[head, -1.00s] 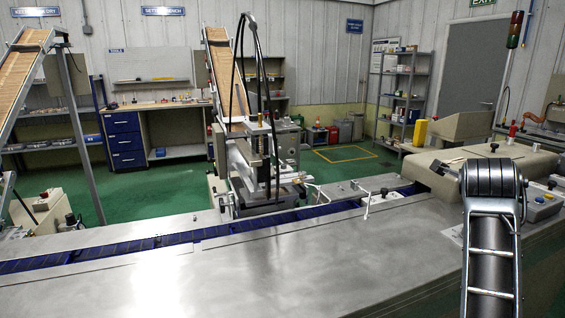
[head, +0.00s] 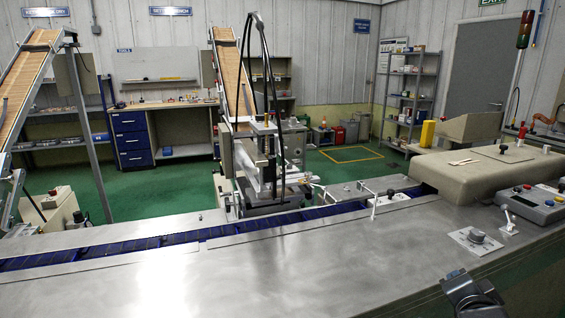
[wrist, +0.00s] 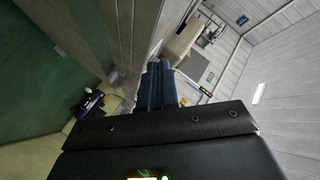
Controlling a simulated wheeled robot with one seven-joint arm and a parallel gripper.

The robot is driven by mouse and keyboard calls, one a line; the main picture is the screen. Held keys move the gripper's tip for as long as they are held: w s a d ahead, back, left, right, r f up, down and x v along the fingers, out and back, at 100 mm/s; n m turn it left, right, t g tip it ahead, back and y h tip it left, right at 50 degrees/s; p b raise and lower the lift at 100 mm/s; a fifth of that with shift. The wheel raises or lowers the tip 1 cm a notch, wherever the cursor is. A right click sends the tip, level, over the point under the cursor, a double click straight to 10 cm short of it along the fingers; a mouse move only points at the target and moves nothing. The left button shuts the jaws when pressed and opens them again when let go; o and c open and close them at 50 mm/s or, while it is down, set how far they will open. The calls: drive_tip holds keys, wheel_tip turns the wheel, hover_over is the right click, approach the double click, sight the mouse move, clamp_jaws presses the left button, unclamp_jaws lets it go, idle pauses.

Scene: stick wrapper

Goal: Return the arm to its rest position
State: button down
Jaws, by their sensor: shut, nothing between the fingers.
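My gripper (wrist: 160,84) shows in the wrist view as two dark blue-grey fingers, closed side by side with nothing between them. Beyond the fingertips are a pale wall and tilted room fittings, apart from the gripper.
A blue conveyor channel (head: 130,247) runs along the machine top. A wrapping head (head: 265,165) stands mid-channel. A beige housing (head: 470,172) with pale sticks (head: 463,162) on it and a button box (head: 532,205) are at the right.

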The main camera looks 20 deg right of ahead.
drive_tip(key=s+a+f+n+t+y, duration=0.2)
drive_tip(key=s+a+f+n+y, duration=0.1)
drive_tip(key=s+a+n, duration=0.4)
drive_tip(key=s+a+f+n+t+y, duration=0.1)
drive_tip(key=s+a+f+n+y, duration=0.25)
drive_tip(key=s+a, duration=0.55)
drive_tip(key=s+a+r+n+y, duration=0.1)
drive_tip(key=s+a+r+n, duration=0.25)
drive_tip(key=s, duration=0.45)
drive_tip(key=s+a+r+n+y, duration=0.25)
drive_tip(key=s+a, duration=0.25)
drive_tip(key=s, duration=0.3)
wheel_tip(320, 180, down, 9)
drive_tip(key=n+b, duration=0.1)
drive_tip(key=b, duration=0.9)
drive_tip(key=shift+a+f+t+h, duration=0.2)
drive_tip(key=shift+a+t+h, duration=0.1)
drive_tip(key=shift+t+h, duration=0.1)
drive_tip(key=c, duration=1.8)
unclamp_jaws()
